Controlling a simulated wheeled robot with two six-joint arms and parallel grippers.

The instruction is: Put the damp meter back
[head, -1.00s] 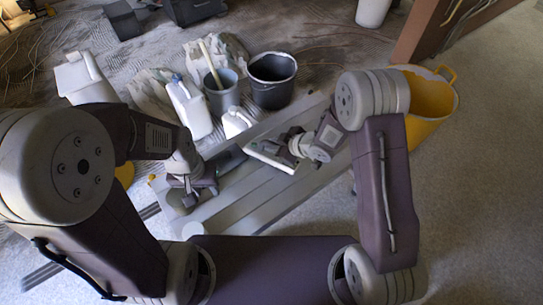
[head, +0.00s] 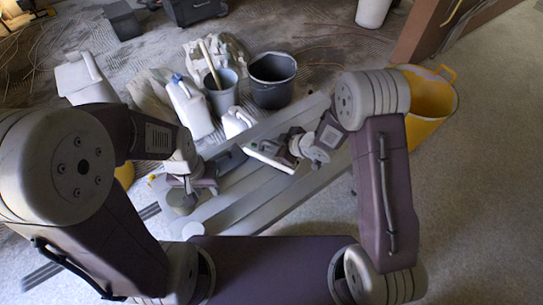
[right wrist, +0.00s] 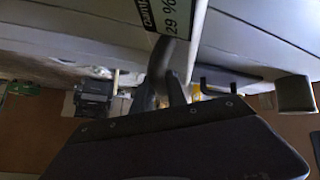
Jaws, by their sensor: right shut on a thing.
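In the head view, a pale flat body (head: 268,156) with a dark and green patch lies at my right gripper, and looks like the meter. My right gripper (head: 296,146) is shut on it, low over the grey planks (head: 262,192); its dark fingers (right wrist: 170,82) show in the right wrist view. My left gripper (head: 192,184) is over the left end of the planks, beside a grey cylinder (head: 182,202). Its fingertips are too small and dark to read.
A dark object (head: 232,158) lies on the planks between the grippers. Behind stand white jugs (head: 190,108), a grey bucket (head: 222,96) with a stick, and a black bucket (head: 272,82). A yellow tub (head: 430,95) stands right. Floor at far right is clear.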

